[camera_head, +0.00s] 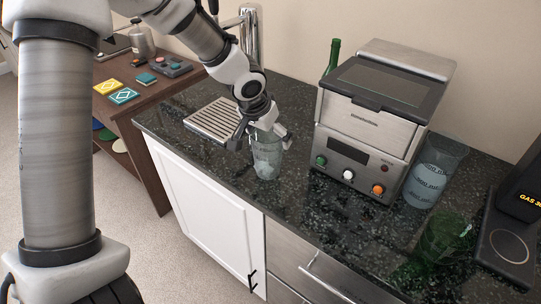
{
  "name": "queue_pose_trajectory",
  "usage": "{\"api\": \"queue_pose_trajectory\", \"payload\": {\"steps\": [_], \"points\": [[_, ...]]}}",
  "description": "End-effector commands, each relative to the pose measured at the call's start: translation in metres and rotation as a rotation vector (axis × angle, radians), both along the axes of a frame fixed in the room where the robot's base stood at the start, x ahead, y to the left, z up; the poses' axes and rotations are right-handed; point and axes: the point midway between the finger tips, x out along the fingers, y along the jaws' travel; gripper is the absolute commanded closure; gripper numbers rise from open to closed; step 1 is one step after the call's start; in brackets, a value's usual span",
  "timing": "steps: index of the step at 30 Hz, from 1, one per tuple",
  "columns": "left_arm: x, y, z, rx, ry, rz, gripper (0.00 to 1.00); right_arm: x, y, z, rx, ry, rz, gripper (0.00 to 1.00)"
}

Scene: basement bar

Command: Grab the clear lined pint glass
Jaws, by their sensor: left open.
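A clear pint glass (267,160) with faint markings stands upright on the dark speckled counter (215,160), near its front edge. My left gripper (262,138) comes down over it from above, open, with one finger at the left of its upper part and one at the right. I cannot tell whether the fingers touch the glass. A second, taller clear glass (435,172) with dark printed measure lines stands at the right of the steel machine. My right gripper is not in view.
The steel machine (365,140) with coloured knobs stands right of the gripper. A slatted drip tray (213,120) and a tap (250,30) are behind. A green glass (445,240) and a black scale-like device (507,245) are at the right. The front middle counter is clear.

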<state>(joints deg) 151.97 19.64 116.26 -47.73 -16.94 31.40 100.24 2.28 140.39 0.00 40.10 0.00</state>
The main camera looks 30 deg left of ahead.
Motion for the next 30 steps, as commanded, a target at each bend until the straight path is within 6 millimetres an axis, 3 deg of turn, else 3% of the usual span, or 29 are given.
{"api": "queue_pose_trajectory", "payload": {"steps": [3, 9, 11, 17, 30], "points": [[0.006, 0.0, -0.013, 0.001, -0.001, 0.0, 0.0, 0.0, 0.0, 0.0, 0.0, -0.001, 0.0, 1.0], [0.007, 0.0, -0.014, 0.0, -0.002, -0.001, 0.0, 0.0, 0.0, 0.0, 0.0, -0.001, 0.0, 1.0], [0.007, 0.0, -0.014, 0.0, -0.002, -0.001, 0.18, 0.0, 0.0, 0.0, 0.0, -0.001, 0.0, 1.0], [0.007, 0.0, -0.014, 0.0, -0.001, 0.0, 0.89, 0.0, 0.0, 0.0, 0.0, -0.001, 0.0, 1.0], [0.008, -0.001, -0.004, 0.001, 0.0, -0.001, 0.9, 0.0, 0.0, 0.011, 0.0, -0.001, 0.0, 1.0]]}}
